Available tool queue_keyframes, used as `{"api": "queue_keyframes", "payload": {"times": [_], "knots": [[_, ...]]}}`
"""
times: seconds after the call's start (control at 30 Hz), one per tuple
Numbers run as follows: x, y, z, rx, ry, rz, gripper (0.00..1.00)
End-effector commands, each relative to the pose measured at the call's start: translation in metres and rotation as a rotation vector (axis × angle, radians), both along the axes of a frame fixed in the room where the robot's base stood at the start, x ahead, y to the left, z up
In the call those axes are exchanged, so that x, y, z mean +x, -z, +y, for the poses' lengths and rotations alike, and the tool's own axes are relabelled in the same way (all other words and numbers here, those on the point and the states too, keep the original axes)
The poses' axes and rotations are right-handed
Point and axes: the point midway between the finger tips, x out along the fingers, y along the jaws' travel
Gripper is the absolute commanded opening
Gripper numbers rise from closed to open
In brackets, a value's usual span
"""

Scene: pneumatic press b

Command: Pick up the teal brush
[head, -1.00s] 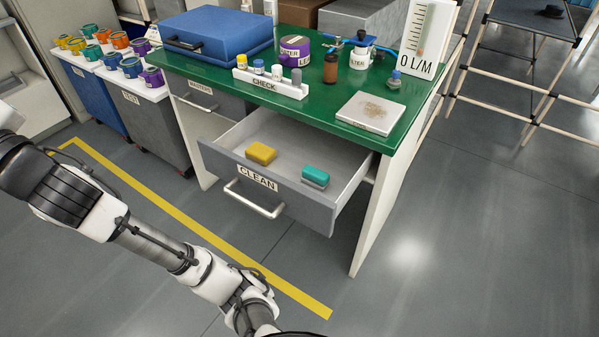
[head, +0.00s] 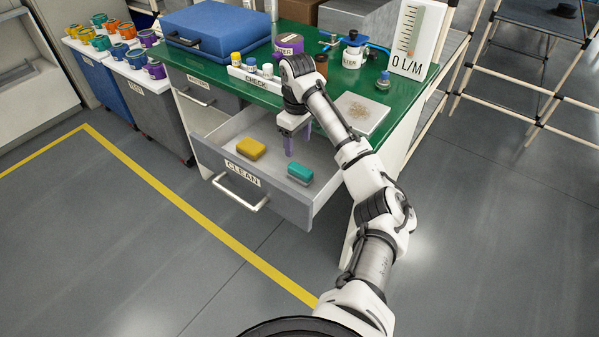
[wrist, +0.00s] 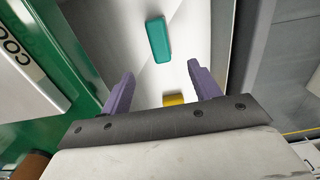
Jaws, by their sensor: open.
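The teal brush (head: 300,173) lies in the open drawer labelled CLEAN (head: 262,193), near its right front corner. It also shows in the wrist view (wrist: 159,40), beyond the fingertips. A yellow sponge-like block (head: 251,148) lies to its left in the same drawer. In the wrist view the yellow block (wrist: 174,99) shows partly between the fingers. My gripper (head: 289,145) points down over the back right part of the drawer. Its purple fingers (wrist: 162,80) are apart with nothing held between them.
The green bench top (head: 283,105) above the drawer holds a white tile (head: 363,113), a CHECK rack (head: 255,84) with small bottles, a blue case (head: 215,35) and a 0 L/M gauge (head: 417,40). The drawer walls surround the brush. Floor in front is clear.

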Motion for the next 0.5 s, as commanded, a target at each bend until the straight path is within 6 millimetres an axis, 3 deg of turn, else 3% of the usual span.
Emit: {"api": "queue_keyframes", "payload": {"times": [0.2,0.5], "knots": [[-0.001,0.042,0.0,-0.001,0.0,0.001,0.62],[-0.002,0.066,-0.002,0.0,0.001,-0.003,0.62]]}}
